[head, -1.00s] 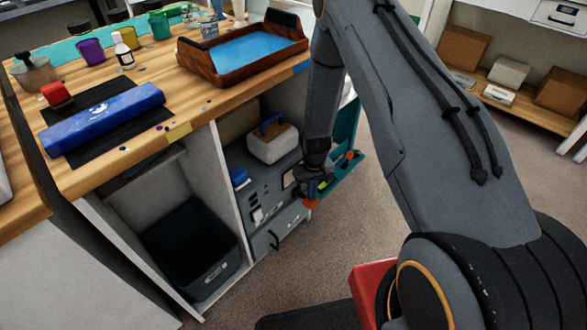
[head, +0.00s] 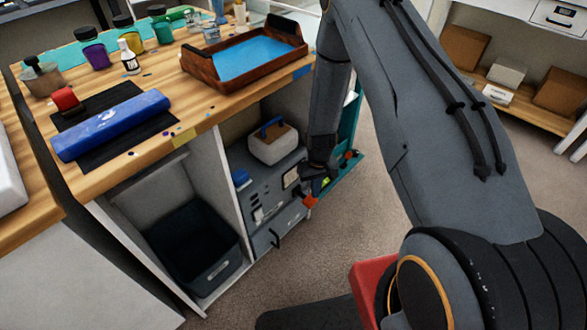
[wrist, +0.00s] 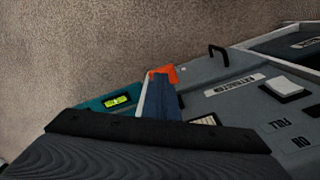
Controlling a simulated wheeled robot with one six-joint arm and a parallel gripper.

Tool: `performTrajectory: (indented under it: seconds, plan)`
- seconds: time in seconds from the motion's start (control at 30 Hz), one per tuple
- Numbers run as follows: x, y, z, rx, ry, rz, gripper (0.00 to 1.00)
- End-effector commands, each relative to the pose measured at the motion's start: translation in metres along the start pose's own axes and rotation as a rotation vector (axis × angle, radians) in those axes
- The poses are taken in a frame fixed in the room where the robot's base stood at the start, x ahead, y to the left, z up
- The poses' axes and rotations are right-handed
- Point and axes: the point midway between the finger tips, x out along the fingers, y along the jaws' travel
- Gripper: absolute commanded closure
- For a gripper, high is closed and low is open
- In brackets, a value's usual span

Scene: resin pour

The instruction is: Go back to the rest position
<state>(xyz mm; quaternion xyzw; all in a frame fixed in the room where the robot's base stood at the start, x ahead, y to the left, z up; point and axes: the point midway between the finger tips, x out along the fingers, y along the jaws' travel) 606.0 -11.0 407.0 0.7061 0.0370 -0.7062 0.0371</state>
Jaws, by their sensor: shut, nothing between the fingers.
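My gripper (head: 311,199) hangs at the end of my downward-bent arm in the head view, in front of the cabinet's open right bay. Its orange tip shows low, near the grey extractor unit (head: 262,205). In the wrist view, my gripper (wrist: 162,76) is shut and empty, with the orange tip over the floor and the edge of the unit. The unit's grey panel (wrist: 225,75) bears labels and a black handle. I cannot tell exactly how far the tip is from the panel.
The wooden bench (head: 150,150) carries a tray with blue resin (head: 250,60), a blue roll (head: 110,125) and several bottles. A dark bin (head: 195,240) stands in the left bay. A teal panel (head: 349,135) is beside my gripper. The carpet (head: 375,215) to the right is clear.

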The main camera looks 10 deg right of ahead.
Motion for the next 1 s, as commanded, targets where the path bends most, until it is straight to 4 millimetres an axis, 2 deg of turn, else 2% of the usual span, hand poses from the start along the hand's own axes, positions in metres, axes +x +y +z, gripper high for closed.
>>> performTrajectory:
  seconds: [0.03, 0.23, 0.77, 0.87, 0.97, 1.0]
  plan:
    - [-0.007, 0.001, 0.003, 0.001, 0.000, 0.000, 1.00]
    - [-0.019, 0.006, 0.010, 0.001, -0.001, 0.000, 1.00]
    - [-0.021, 0.006, 0.010, 0.000, 0.000, 0.000, 1.00]
    - [-0.038, 0.006, 0.009, 0.003, 0.004, 0.000, 1.00]
    - [-0.073, 0.004, 0.009, 0.009, 0.007, 0.001, 1.00]
    - [-0.092, 0.003, 0.011, 0.012, 0.007, 0.001, 1.00]
